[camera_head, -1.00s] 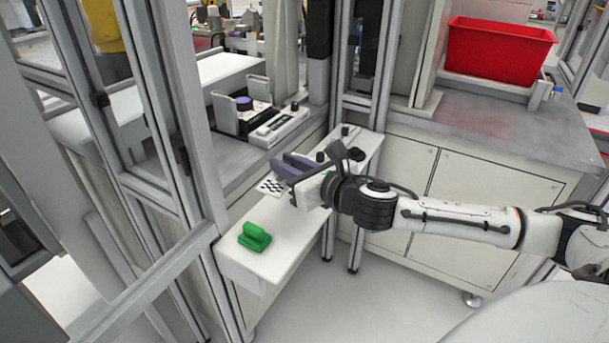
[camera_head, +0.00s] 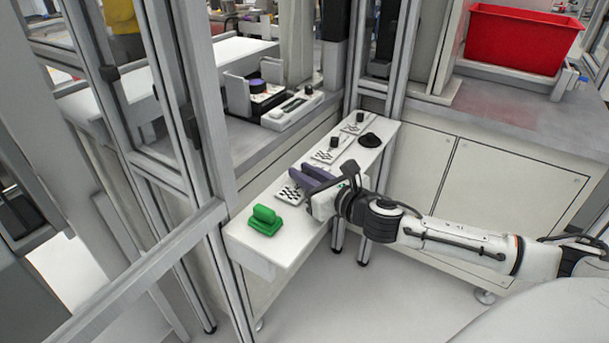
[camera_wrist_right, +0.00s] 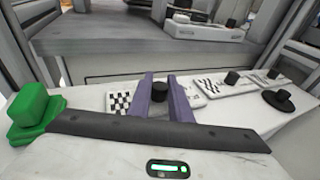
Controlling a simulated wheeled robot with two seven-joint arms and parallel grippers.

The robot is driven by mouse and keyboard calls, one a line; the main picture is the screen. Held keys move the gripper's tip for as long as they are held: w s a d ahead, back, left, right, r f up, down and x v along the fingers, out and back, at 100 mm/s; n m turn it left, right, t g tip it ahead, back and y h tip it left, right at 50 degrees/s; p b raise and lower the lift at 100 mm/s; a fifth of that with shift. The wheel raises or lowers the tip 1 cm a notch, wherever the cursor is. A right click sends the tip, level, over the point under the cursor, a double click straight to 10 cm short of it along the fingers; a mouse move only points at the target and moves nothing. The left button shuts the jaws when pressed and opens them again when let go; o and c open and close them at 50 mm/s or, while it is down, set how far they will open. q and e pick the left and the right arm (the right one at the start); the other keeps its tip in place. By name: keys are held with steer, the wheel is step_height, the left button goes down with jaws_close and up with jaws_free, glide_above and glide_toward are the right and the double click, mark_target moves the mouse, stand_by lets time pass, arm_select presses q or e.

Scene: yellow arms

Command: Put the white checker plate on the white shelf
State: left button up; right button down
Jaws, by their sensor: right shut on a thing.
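The white shelf (camera_head: 262,250) is a long narrow ledge running from the near left to the back right. My right gripper (camera_head: 318,178) has purple fingers and is over the shelf's middle. In the wrist view the right gripper (camera_wrist_right: 161,97) is shut around the black knob (camera_wrist_right: 158,93) of the white checker plate (camera_wrist_right: 120,102). In the head view the checker plate (camera_head: 290,196) is level, at or just above the shelf top; I cannot tell whether it touches. The gripper hides part of the plate. My left gripper is out of view.
A green block-shaped object (camera_head: 265,220) sits on the shelf near the plate's left. Farther back are two checker-patterned plates with knobs (camera_head: 329,156) (camera_head: 354,127) and a black round knob (camera_head: 370,141). A metal frame post (camera_head: 205,130) stands left of the shelf.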

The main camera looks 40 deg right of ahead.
steer(key=c, duration=1.6)
jaws_free()
steer(key=shift+r, duration=0.1)
steer(key=shift+s, duration=0.35)
steer(key=s, duration=0.3)
steer(key=s+r, duration=0.1)
steer(key=s, duration=0.3)
steer(key=s+r+p, duration=0.1)
steer(key=s, duration=0.3)
steer(key=shift+r, duration=0.2)
